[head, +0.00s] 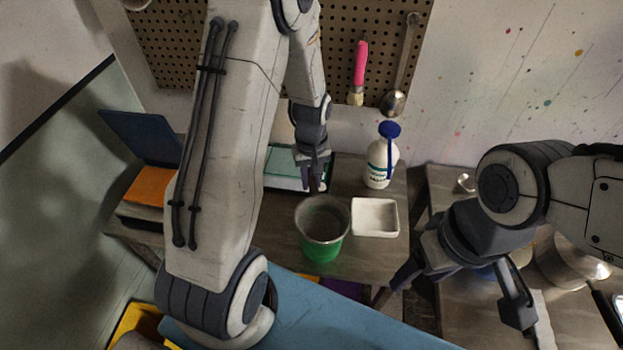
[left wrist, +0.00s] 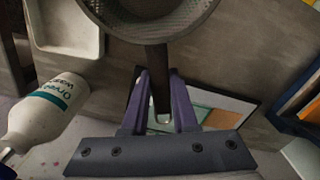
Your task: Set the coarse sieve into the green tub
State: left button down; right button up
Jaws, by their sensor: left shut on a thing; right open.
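The coarse sieve (head: 322,214) is a grey mesh bowl with a dark handle. My left gripper (head: 316,184) is shut on that handle, behind the bowl. In the left wrist view the sieve (left wrist: 150,14) is cut off at the top edge, and its handle runs between the fingers (left wrist: 161,80). The green tub (head: 320,251) shows directly below the sieve in the head view; the sieve hides its opening. I cannot tell whether the sieve rests in the tub or is just above it. My right gripper (head: 460,292) is open and empty at the right.
A white square dish (head: 375,217) stands close right of the tub. A white bottle with a blue top (head: 378,165) stands behind it. A metal pot (head: 568,262) is at the far right. A pegboard (head: 340,60) with a pink-handled brush (head: 360,66) and ladle hangs behind.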

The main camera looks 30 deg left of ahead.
pick_arm(q)
jog(key=shift+f, duration=0.2)
dwell(0.5)
jog(key=c, duration=0.6)
grip_release()
notch_tip(320, 180, up, 11)
jog(key=shift+f+b, duration=0.2)
jog(key=shift+b, duration=0.85)
jog(key=shift+d, duration=0.1)
jog(key=s+d+r+m+b, duration=0.2)
jog(key=s+d+m, duration=0.6)
jog(key=d, duration=0.5)
jog(key=s+d+m, duration=0.2)
jog(key=s+m, duration=0.1)
jog(key=s, duration=0.3)
jog(key=s+d+m+h+b, duration=0.1)
jog(key=s+d+m, duration=0.1)
jog(key=s, duration=0.5)
jog(key=shift+d+f+m, duration=0.25)
jog(key=shift+m, duration=0.65)
